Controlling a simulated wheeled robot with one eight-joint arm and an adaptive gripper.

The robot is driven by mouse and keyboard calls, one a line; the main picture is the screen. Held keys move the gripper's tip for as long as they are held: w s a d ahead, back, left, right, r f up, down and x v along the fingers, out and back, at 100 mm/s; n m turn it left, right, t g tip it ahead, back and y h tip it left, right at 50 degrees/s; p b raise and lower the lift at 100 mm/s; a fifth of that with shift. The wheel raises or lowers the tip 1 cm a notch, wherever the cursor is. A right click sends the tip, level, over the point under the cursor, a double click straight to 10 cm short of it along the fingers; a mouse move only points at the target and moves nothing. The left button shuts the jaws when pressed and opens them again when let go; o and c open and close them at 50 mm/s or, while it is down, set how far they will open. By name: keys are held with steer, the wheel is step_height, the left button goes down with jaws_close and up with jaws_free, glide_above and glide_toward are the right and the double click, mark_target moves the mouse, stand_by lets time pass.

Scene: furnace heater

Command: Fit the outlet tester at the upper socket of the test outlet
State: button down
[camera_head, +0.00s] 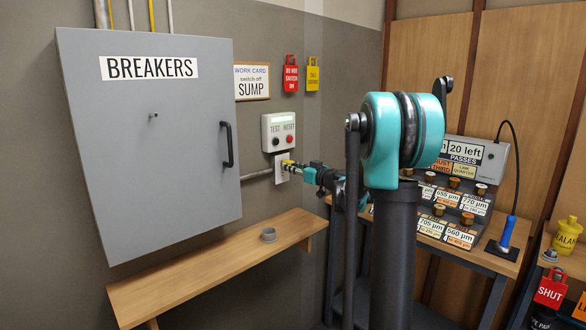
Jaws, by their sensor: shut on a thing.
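The test outlet (280,174) is a small white plate on the grey wall, below a white box with TEST and RESET buttons. The outlet tester (287,162) is a small yellow piece at the upper part of the outlet. My gripper (297,166) comes from the right and is shut on the outlet tester. The tester and fingertips cover part of the outlet, including its upper socket. I cannot tell whether the tester's prongs are in the socket or just in front of it.
A closed grey BREAKERS cabinet (150,140) with a black handle is at left. A wooden shelf (190,272) below holds a small grey ring (268,234). The TEST/RESET box (278,131) is just above the outlet. A bench with a labelled panel (450,200) stands at right.

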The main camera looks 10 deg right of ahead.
steer(key=shift+w+a, duration=0.15)
steer(key=shift+w, duration=0.05)
steer(key=c, duration=1.2)
jaws_free()
steer(key=v, duration=1.2)
